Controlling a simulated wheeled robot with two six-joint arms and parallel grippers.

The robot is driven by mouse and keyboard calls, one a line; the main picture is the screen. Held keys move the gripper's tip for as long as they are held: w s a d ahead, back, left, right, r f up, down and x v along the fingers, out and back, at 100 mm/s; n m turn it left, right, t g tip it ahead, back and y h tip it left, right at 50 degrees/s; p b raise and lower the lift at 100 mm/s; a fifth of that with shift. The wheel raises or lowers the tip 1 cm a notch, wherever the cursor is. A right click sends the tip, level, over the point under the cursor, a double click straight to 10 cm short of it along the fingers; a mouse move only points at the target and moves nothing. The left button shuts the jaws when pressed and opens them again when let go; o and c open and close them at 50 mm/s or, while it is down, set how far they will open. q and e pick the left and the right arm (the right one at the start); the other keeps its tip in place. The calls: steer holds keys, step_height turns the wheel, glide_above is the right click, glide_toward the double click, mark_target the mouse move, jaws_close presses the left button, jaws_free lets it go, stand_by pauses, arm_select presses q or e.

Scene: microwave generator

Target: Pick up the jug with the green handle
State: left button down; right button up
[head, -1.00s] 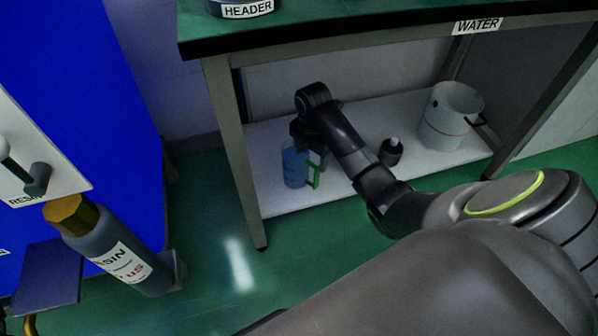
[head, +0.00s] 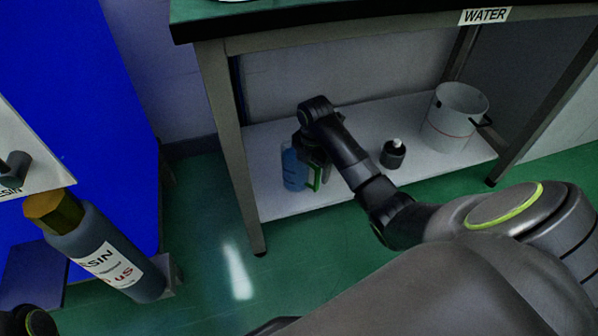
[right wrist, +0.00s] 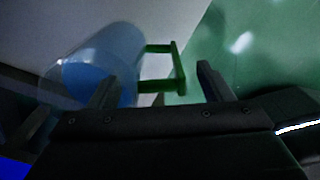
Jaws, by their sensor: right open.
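The jug (head: 293,169), clear with blue contents and a green handle (head: 317,180), stands upright on the low white shelf under the table. My right gripper (head: 312,157) is at the jug's handle side and hides part of the handle. In the right wrist view the jug (right wrist: 108,60) is at the left, and its green handle (right wrist: 181,70) lies between the two spread fingers of my right gripper (right wrist: 158,84). The left finger overlaps the jug's side in the picture; whether it touches cannot be told. My left gripper is not in view.
A small dark bottle (head: 393,154) and a white bucket (head: 455,118) stand farther right on the white shelf (head: 285,205). The table leg (head: 232,150) is just left of the jug, and the green tabletop (head: 300,20) is above. A resin bottle (head: 105,258) is at the left.

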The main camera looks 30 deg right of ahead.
jaws_close()
steer(key=shift+r, duration=0.1)
